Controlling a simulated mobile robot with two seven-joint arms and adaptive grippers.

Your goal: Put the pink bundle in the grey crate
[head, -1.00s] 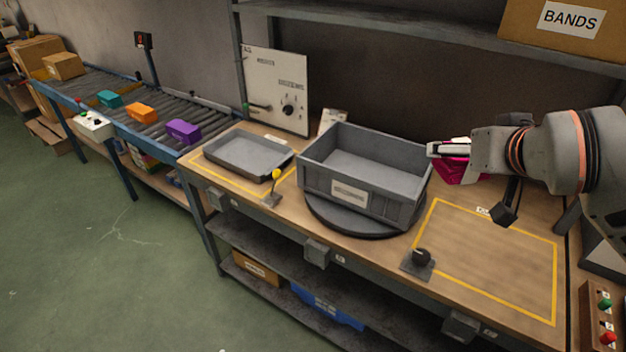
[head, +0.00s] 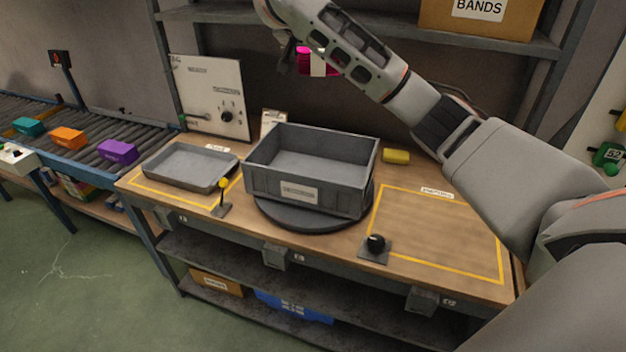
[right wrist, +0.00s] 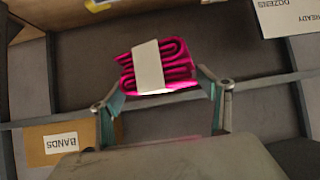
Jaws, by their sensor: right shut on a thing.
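The pink bundle (right wrist: 181,68) is a folded stack with a white band around it, held between the fingers of my right gripper (right wrist: 160,88). In the head view the pink bundle (head: 304,62) shows only in part behind my right arm, high above the bench. The right gripper (head: 290,45) is mostly hidden there by the arm. The grey crate (head: 297,195) stands below on a dark round turntable (head: 300,216), and its visible inside is empty. My left gripper is not in view.
A shallow grey tray (head: 165,180) lies left of the crate, near a yellow-knobbed lever (head: 223,185). A yellow block (head: 396,156) lies behind the yellow-outlined, bare bench area at right. A shelf with a BANDS box (head: 478,30) is behind. A conveyor (head: 90,130) carries coloured boxes.

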